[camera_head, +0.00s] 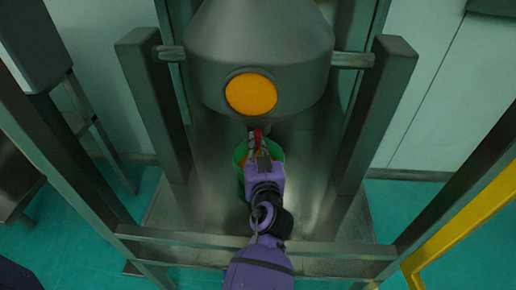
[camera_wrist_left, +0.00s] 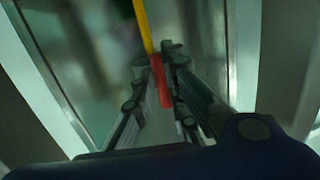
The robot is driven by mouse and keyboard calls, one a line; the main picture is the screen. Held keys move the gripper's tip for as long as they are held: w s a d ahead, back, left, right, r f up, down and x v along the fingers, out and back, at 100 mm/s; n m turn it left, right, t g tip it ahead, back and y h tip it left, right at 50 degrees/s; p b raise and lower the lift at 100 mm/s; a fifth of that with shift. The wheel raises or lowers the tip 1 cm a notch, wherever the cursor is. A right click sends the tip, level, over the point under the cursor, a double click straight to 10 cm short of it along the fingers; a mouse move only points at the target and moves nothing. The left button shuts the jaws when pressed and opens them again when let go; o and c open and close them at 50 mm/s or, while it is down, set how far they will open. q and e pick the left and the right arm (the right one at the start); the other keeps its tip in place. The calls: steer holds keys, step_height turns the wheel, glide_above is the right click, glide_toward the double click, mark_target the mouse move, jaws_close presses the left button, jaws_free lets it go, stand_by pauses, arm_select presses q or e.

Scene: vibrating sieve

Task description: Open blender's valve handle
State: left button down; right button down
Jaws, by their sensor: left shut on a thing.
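The blender (camera_head: 258,45) is a grey metal vessel with a round orange disc on its front, hung between two posts. Its red valve handle (camera_head: 257,134) shows below the vessel in the head view. In the left wrist view the red handle (camera_wrist_left: 159,80) continues into a yellow bar (camera_wrist_left: 142,25). My left gripper (camera_head: 257,143) reaches up from below and is shut on the red handle. In the left wrist view its fingers (camera_wrist_left: 158,78) lie on both sides of the handle. The valve itself is mostly hidden. My right gripper is not in view.
A green container (camera_head: 240,154) stands under the vessel, partly hidden by my left gripper. Metal frame posts (camera_head: 155,100) stand on both sides, and a crossbar (camera_head: 340,247) runs in front. A yellow rail (camera_head: 465,222) is at the right.

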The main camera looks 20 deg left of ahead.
arm_select(q)
steer(key=shift+r, duration=0.1)
steer(key=c, duration=1.9)
jaws_free()
steer(key=shift+c, duration=0.2)
steer(key=shift+o, duration=0.9)
steer(key=f+v, duration=0.1)
steer(key=v, duration=0.6)
steer(key=shift+s+r, duration=0.2)
steer(key=shift+r, duration=0.3)
steer(key=shift+d, duration=0.1)
